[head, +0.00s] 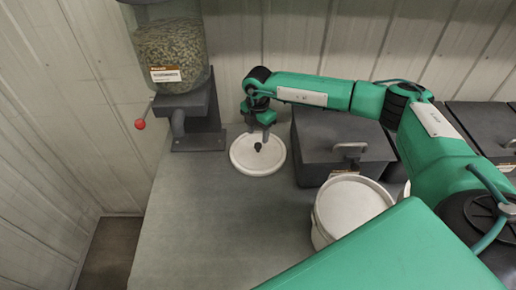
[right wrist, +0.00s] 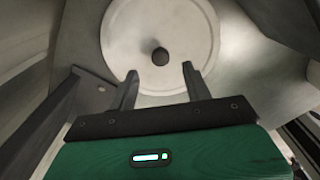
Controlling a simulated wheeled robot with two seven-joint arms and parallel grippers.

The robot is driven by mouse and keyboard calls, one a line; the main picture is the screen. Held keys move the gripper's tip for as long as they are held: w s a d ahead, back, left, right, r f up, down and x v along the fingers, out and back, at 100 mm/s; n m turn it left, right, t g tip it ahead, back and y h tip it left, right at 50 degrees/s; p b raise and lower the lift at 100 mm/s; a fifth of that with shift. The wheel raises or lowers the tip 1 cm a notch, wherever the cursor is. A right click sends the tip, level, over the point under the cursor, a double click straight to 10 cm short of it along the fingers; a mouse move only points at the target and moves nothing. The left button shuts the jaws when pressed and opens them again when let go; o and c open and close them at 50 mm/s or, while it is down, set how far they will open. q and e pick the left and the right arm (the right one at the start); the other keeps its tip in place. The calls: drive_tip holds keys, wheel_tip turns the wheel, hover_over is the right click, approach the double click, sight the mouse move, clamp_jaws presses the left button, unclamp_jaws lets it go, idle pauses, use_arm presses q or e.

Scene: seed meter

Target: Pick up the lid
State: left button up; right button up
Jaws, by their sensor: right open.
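The lid (head: 243,161) is a flat white disc with a small dark knob in its centre. It lies on the grey counter below the seed dispenser. In the right wrist view the lid (right wrist: 185,25) fills the upper middle, and its knob (right wrist: 160,56) sits just beyond the fingertips, roughly between them. My right gripper (head: 262,138) hovers over the lid in the head view. In the right wrist view the right gripper (right wrist: 159,72) is open with nothing between its fingers. Whether a finger touches the lid is not clear. My left gripper is not in view.
A white bucket (head: 324,234) stands at the centre right, partly hidden by my arm. A dark lidded bin (head: 315,150) with a metal handle stands right of the lid. The seed dispenser (head: 172,60) stands behind, with a red-knobbed lever (head: 140,124). The counter (head: 205,225) in front is clear.

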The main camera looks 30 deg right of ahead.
sight(258, 145)
drive_tip(key=shift+f+p, duration=0.45)
drive_tip(key=shift+f, duration=0.05)
wheel_tip(258, 145, down, 3)
drive_tip(key=shift+f+p, duration=0.2)
drive_tip(key=shift+p, duration=0.65)
drive_tip(key=shift+f, duration=0.55)
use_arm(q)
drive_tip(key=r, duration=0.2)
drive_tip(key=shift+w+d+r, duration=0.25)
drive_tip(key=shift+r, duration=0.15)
use_arm(e)
drive_tip(key=c, duration=1.1)
